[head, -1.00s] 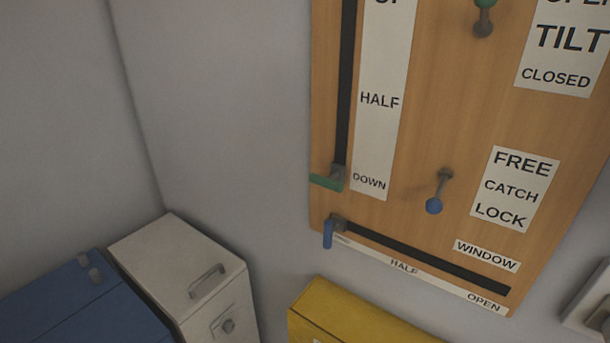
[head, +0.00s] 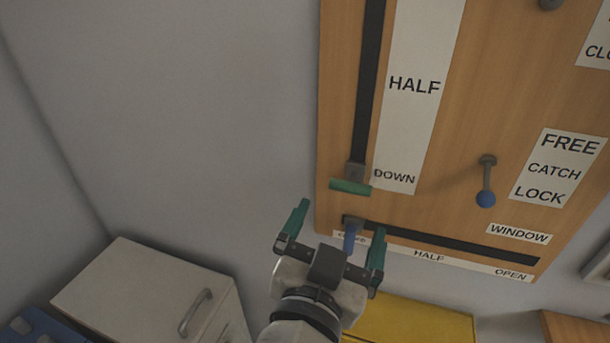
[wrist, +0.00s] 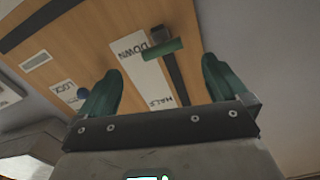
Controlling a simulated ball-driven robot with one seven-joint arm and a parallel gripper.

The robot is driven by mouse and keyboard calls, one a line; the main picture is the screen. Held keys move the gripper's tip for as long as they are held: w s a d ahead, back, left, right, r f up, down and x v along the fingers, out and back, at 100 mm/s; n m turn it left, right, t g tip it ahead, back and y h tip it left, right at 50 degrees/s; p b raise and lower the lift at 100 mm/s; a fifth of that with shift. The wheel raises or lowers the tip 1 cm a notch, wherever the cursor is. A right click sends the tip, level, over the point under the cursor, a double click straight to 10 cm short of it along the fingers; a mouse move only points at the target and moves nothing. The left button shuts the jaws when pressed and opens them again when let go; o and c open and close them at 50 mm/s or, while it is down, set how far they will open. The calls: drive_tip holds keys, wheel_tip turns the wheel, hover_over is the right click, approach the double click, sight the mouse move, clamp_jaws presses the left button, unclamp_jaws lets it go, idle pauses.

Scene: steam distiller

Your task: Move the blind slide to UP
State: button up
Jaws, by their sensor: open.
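The blind slide's green handle (head: 350,187) sits at the bottom of its vertical black slot (head: 368,90), beside the DOWN label. In the wrist view the green handle (wrist: 162,50) shows ahead, between the two fingers in the picture. My gripper (head: 340,231) is open and empty, with green fingers spread, below the handle in the head view. It also shows in the wrist view (wrist: 162,82). I see no contact between the fingers and the handle. The UP end of the slot is out of the head view.
The window slide's blue handle (head: 350,238) is close behind my gripper at the left end of its horizontal slot. A catch lever with a blue knob (head: 486,198) is to the right. A yellow box (head: 420,322) and a white cabinet (head: 140,300) are below.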

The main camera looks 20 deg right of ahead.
sight(349, 191)
drive_tip(key=p+x, duration=0.2)
drive_tip(key=x, duration=0.8)
drive_tip(key=shift+w+d+r+p, duration=0.1)
drive_tip(key=shift+w+p, duration=0.2)
drive_tip(key=shift+p, duration=0.1)
drive_tip(key=shift+c, duration=0.3)
drive_tip(key=c, duration=1.2)
drive_tip(key=shift+r, duration=0.1)
